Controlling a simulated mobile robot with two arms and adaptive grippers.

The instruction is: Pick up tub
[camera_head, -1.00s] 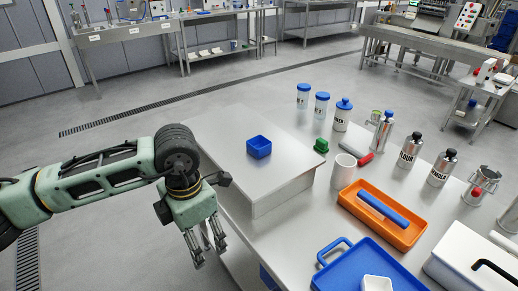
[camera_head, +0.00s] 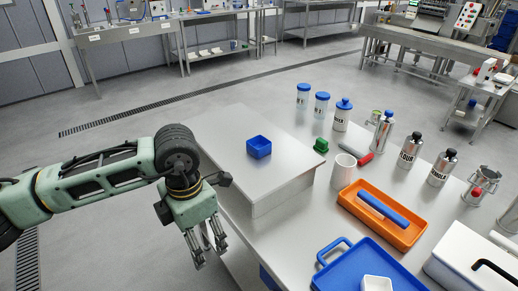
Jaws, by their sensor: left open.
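A small square blue tub (camera_head: 258,147) stands on a raised metal block (camera_head: 225,133) on the steel table. It is open at the top. My left gripper (camera_head: 210,253) hangs off the table's left edge, below and left of the tub, pointing down. Its fingers are spread and hold nothing. A white tub (camera_head: 376,284) also shows at the bottom edge, in a blue tray (camera_head: 349,266). The picture does not tell which tub is meant. My right gripper is not in view.
An orange tray (camera_head: 408,238) with a blue rod lies at the right, beside a white cup (camera_head: 343,170). A white box (camera_head: 475,262) is at the lower right. The block around the blue tub is clear.

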